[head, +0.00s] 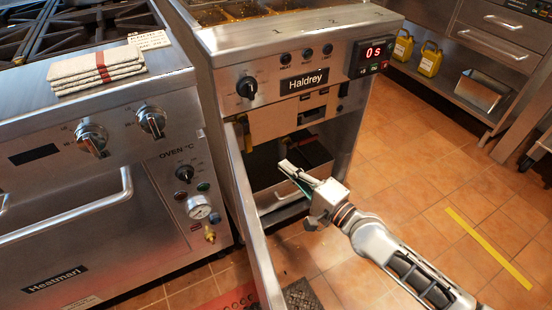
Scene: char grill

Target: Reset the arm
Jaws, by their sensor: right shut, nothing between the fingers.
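My right arm comes in from the lower right, and its gripper (289,170) is shut and empty. It is in front of the open lower cabinet of the Haldrey fryer (262,120), with its fingers pointing up and left toward the dark opening. I cannot tell from this view whether the fingertips are inside the opening. The fryer's door (248,215) stands open, to the left of the gripper. My left gripper is not in view.
The Heatmari oven range (70,215) stands at the left with folded towels (97,72) on top. Yellow jugs (430,60) and a metal container (482,92) sit on a low shelf at the right. Tiled floor (430,165) with a yellow strip (488,248) is open at the right.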

